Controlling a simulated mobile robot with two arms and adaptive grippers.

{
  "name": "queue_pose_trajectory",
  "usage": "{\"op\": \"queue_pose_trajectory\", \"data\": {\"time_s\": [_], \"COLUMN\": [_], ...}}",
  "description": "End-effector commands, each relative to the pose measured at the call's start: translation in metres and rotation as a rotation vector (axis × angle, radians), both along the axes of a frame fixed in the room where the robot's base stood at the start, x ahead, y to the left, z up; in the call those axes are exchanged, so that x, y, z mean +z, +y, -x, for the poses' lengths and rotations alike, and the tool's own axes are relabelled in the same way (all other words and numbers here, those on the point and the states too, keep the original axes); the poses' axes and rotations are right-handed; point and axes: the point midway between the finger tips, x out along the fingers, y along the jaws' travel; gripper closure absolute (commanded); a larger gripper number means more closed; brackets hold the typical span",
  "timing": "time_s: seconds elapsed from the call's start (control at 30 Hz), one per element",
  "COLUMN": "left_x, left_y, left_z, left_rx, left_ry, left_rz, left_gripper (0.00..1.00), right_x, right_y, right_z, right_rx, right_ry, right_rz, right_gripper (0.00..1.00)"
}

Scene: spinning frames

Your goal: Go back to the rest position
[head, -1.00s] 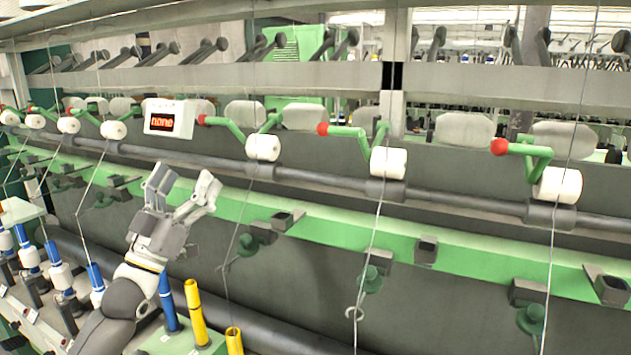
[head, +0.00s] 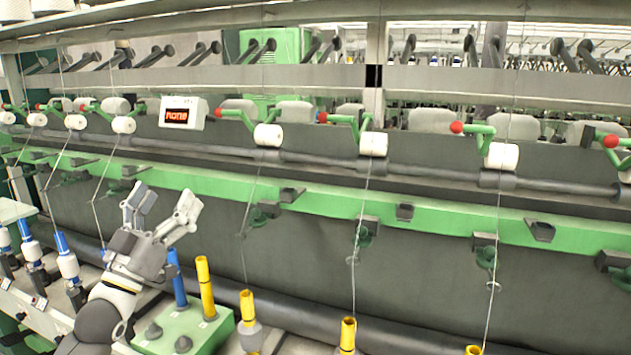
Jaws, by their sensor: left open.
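My left gripper (head: 163,218) shows at the lower left in the head view. Its two fingers point up and stand apart, with nothing between them. It is in front of the spinning frame's green rail (head: 330,203) and dark panel. A blue tube (head: 178,283) and a yellow tube (head: 205,286) stand upright on a green box (head: 172,330) just right of my left wrist. My right gripper is not in view.
White rolls, one of them here (head: 268,135), line the bar behind. Several yellow tubes, such as this one (head: 347,334), stand along the front right. Threads hang down between rolls and tubes. Blue tubes with white yarn (head: 67,262) stand left.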

Motion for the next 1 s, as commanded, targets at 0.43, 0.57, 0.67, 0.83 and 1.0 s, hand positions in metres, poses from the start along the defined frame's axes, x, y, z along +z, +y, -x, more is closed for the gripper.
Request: {"op": "queue_pose_trajectory", "data": {"time_s": [0.43, 0.57, 0.67, 0.83, 1.0], "left_x": [-0.138, -0.209, -0.266, -0.348, -0.405], "left_y": [-0.047, -0.064, -0.074, -0.081, -0.077], "left_z": [0.011, 0.036, 0.067, 0.139, 0.222], "left_rx": [0.029, 0.046, 0.063, 0.091, 0.116], "left_ry": [0.395, 0.604, 0.787, 1.097, 1.389], "left_rz": [-0.114, -0.178, -0.235, -0.326, -0.406], "left_gripper": [0.10, 0.10, 0.10, 0.10, 0.10], "right_x": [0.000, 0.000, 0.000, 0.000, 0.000], "right_y": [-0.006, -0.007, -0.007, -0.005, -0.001], "right_z": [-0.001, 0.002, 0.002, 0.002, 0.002], "right_rx": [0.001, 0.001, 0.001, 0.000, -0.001], "right_ry": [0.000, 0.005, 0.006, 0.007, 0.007], "right_rz": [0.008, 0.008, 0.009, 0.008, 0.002], "right_gripper": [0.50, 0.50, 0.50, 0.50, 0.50]}}
